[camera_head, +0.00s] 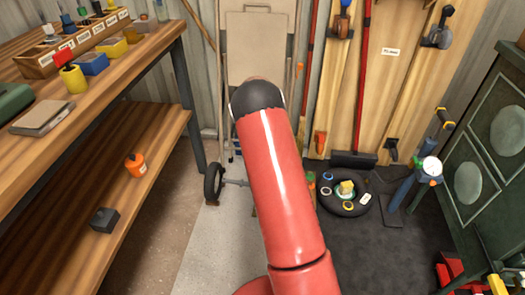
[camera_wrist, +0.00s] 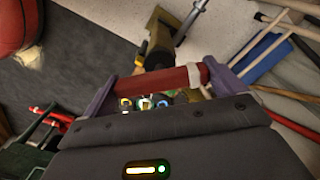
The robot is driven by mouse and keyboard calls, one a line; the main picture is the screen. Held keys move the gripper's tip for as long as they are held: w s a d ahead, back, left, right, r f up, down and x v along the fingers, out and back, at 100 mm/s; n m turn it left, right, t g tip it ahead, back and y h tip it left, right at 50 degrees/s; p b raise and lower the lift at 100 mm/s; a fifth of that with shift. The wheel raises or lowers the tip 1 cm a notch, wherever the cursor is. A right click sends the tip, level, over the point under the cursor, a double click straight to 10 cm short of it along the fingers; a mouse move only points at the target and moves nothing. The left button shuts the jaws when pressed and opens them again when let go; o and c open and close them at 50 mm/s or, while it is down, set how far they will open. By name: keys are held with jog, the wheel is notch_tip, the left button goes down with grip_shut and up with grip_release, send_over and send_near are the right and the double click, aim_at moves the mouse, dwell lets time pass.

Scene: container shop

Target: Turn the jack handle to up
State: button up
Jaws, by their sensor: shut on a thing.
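In the wrist view, a short red bar (camera_wrist: 172,80), which looks like the jack handle's grip, lies between the two purple fingers of my gripper (camera_wrist: 166,84). The fingers are shut on it from both sides, and it runs nearly level in the picture. The rest of the jack is not clearly told apart in the wrist view. In the camera_head view, my red arm reaches forward through the middle and hides my gripper and the handle. How far the handle is raised cannot be told.
A wooden workbench (camera_head: 95,85) with a lower shelf fills the left. A folded hand truck (camera_head: 255,45) stands at the back wall. A round black tray (camera_head: 345,203) lies on the dark floor mat. A blue stand with a gauge (camera_head: 432,166) and a green cabinet (camera_head: 490,150) stand at the right.

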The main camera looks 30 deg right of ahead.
jog(key=m+p, duration=0.1)
jog(key=m, duration=0.6)
jog(key=shift+r+p, duration=0.15)
jog(key=shift+p, duration=0.2)
jog(key=m+p, duration=0.1)
jog(key=m, duration=0.5)
jog(key=shift+m+p, duration=0.4)
jog(key=m+p, duration=0.1)
jog(key=m, duration=0.2)
jog(key=shift+m, duration=0.3)
jog(key=m, duration=0.3)
jog(key=shift+m+p, duration=0.3)
jog(key=shift+p, duration=0.1)
jog(key=m, duration=0.5)
jog(key=shift+m, duration=0.4)
jog(key=o, duration=0.6)
